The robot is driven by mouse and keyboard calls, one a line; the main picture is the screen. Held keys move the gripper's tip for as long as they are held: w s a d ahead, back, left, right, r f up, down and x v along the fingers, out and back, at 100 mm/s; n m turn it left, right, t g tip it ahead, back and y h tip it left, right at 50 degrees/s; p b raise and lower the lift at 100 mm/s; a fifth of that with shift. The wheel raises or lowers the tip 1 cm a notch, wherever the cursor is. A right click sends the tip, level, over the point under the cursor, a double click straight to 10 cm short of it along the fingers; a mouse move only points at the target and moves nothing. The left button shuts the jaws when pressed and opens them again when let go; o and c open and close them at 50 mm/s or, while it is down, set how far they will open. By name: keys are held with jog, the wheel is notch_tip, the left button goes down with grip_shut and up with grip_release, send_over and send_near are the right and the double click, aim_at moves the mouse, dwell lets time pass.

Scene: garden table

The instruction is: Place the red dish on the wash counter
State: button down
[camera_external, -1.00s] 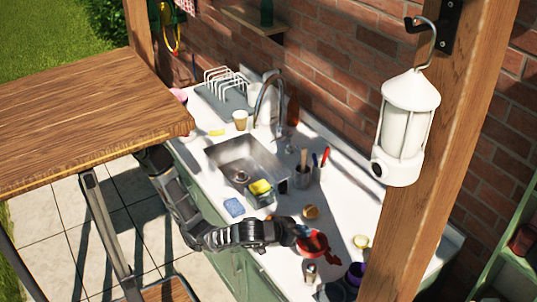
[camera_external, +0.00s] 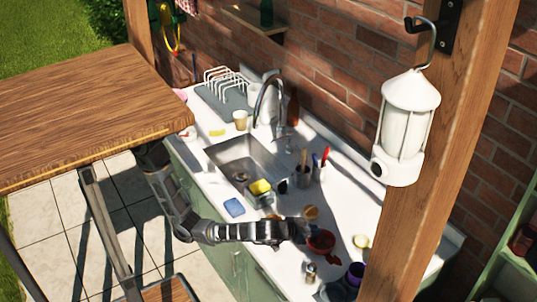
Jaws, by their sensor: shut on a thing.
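The red dish (camera_external: 322,241) is at the front right part of the white wash counter (camera_external: 362,216). My gripper (camera_external: 308,233) is at the dish's left side and is shut on it. The fingertips are small and dark here, and my gripper hides part of the dish's left rim. The dish looks close to the counter top, but I cannot tell whether it touches it.
A sink (camera_external: 245,160) lies left of the dish, with a yellow sponge (camera_external: 260,187) by its front corner and a blue sponge (camera_external: 234,207) nearby. A round brown thing (camera_external: 311,212), a yellow-topped thing (camera_external: 361,241), a small metal shaker (camera_external: 310,272) and a purple cup (camera_external: 355,274) surround the dish.

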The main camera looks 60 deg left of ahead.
jog(key=shift+f, duration=0.1)
jog(key=shift+f, duration=0.1)
jog(key=c, duration=1.2)
grip_release()
jog(key=shift+r, duration=0.2)
jog(key=v, duration=1.2)
jog(key=shift+b, duration=0.4)
